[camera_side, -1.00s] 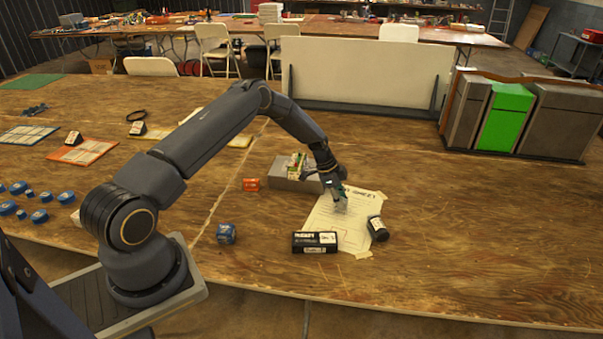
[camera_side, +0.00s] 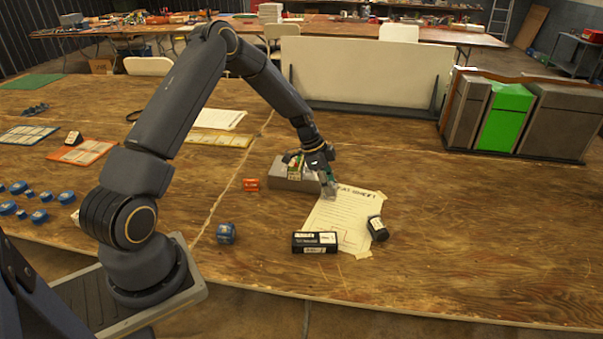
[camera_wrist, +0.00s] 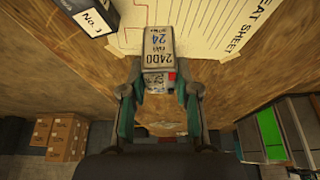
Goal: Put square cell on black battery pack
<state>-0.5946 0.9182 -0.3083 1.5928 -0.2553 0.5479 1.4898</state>
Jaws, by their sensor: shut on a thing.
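The square cell (camera_wrist: 158,46) is a small pale block with a printed label reading 2400 and 24. My gripper (camera_wrist: 160,90) is shut on it, with one finger on each side in the wrist view. In the side view my gripper (camera_side: 327,182) is at the top left of the paper sheet, beside the grey box, and the cell is small there. I cannot tell its exact height. The black battery pack (camera_side: 315,242) lies on the table nearer the camera, at the sheet's lower left, with white labels on it. It is apart from my gripper.
A second black block (camera_side: 377,229) lies at the right edge of the paper sheet (camera_side: 345,220). A grey box (camera_side: 283,174) with colourful items stands left of my gripper.

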